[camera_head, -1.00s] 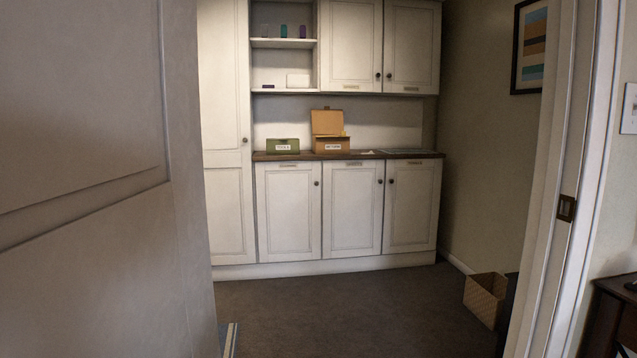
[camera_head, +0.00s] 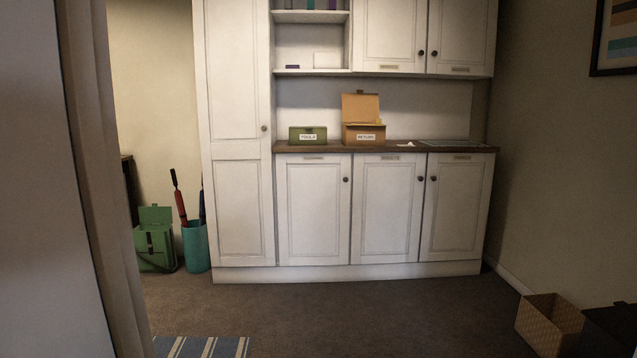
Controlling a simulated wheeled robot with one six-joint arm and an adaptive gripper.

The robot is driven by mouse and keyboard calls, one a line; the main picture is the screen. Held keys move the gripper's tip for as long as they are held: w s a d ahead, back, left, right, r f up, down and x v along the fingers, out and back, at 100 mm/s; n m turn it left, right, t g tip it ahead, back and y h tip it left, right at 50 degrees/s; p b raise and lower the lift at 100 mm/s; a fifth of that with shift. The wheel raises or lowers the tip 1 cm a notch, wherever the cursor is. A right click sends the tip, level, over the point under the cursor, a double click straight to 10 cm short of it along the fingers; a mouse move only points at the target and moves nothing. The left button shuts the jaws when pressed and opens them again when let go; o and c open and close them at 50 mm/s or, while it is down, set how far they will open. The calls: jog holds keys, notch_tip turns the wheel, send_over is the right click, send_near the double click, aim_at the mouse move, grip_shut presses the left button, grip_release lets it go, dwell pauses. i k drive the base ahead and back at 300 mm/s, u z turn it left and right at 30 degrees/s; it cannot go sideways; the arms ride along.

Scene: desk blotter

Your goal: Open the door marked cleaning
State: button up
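Several white cabinet doors face me, and each small one bears a label plate too small to read for sure. Three lower doors stand under the counter: the left one (camera_head: 313,212), the middle one (camera_head: 386,212) and the right one (camera_head: 457,208). Two upper doors, left (camera_head: 388,38) and right (camera_head: 461,38), hang above. A tall door (camera_head: 236,90) stands at the left with a round knob. All these doors are closed. I cannot tell which is marked cleaning. My gripper is not in view.
The dark counter (camera_head: 290,149) bears a green labelled box (camera_head: 307,135) and an open brown box (camera_head: 363,132). A woven basket (camera_head: 548,325) stands at lower right. A green bag (camera_head: 155,245) and teal umbrella stand (camera_head: 196,247) are at left. The carpet (camera_head: 370,310) ahead is clear.

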aim_at(313, 189)
jog(key=u, duration=0.55)
jog(key=i, duration=3.55)
jog(key=z, duration=1.4)
